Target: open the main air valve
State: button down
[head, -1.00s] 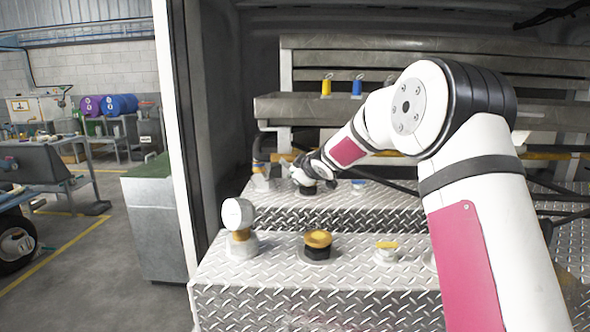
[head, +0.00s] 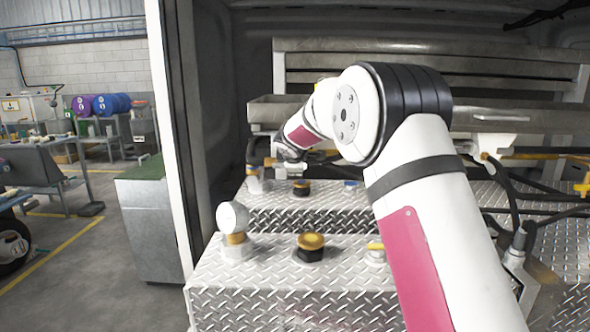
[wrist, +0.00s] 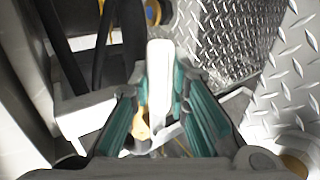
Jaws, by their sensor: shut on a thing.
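My gripper (head: 288,153) is at the back left of the truck bay, by the rear tread-plate box; its fingertips are too small to make out in the head view. In the wrist view my gripper (wrist: 158,90) has its green-padded fingers close together around a narrow space. I cannot tell how far the handle is turned.
The front tread-plate box (head: 290,300) carries a white round gauge (head: 233,217), a yellow-topped cap (head: 311,243) and a small yellow-handled valve (head: 375,250). A dark cap (head: 301,187) stands on the rear box. Black hoses (wrist: 75,45) run close by my gripper. A metal shelf (head: 500,118) hangs behind.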

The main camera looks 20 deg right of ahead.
dwell(0.4)
jog(key=c, duration=1.5)
grip_release()
jog(key=shift+r, duration=0.1)
jog(key=shift+v, duration=5.95)
jog(key=shift+a, duration=0.1)
